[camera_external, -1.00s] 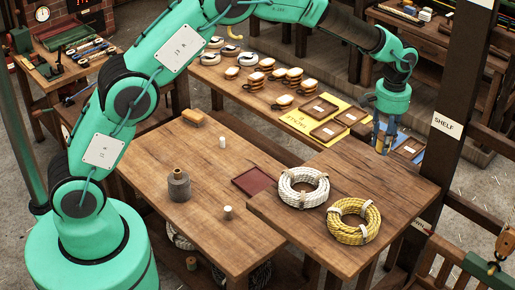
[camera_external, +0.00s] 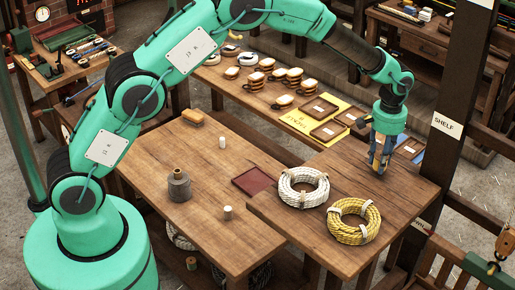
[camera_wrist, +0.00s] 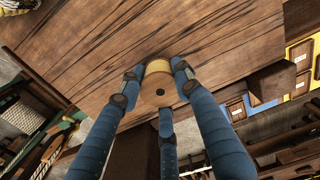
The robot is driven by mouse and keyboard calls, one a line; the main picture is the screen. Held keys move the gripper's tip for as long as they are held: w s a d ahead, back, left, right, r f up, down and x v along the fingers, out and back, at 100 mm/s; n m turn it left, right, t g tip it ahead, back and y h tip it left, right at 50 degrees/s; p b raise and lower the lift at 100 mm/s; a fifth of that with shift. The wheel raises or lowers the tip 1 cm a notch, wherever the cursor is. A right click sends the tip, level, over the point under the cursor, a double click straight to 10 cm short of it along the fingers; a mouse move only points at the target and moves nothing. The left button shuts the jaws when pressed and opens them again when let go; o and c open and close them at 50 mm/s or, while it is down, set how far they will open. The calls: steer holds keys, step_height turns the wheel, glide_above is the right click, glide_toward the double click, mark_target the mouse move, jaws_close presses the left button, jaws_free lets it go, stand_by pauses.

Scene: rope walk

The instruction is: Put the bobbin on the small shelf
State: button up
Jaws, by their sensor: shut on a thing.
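My gripper (camera_external: 380,168) has blue fingers and hangs over the far right part of the raised wooden tabletop with the rope coils. In the wrist view the fingers (camera_wrist: 158,92) are closed around a pale wooden bobbin (camera_wrist: 157,70), its dark centre hole facing the camera. The bobbin is mostly hidden by the fingers in the external view. A white sign reading SHELF (camera_external: 446,125) is on the dark post right of my gripper. I cannot tell which surface is the small shelf.
A white rope coil (camera_external: 303,188) and a yellow rope coil (camera_external: 354,221) lie on the raised tabletop (camera_external: 290,230). The lower table holds a grey spool (camera_external: 179,186), a dark red tray (camera_external: 250,180) and small white cylinders. Behind are brown trays (camera_external: 327,131) on a yellow mat.

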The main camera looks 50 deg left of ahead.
steer(key=shift+f, duration=0.65)
steer(key=shift+f, duration=0.1)
steer(key=o, duration=1.2)
steer(key=shift+c, duration=0.2)
step_height(320, 180, up, 12)
steer(key=shift+r+b, duration=0.1)
steer(key=shift+b, duration=0.85)
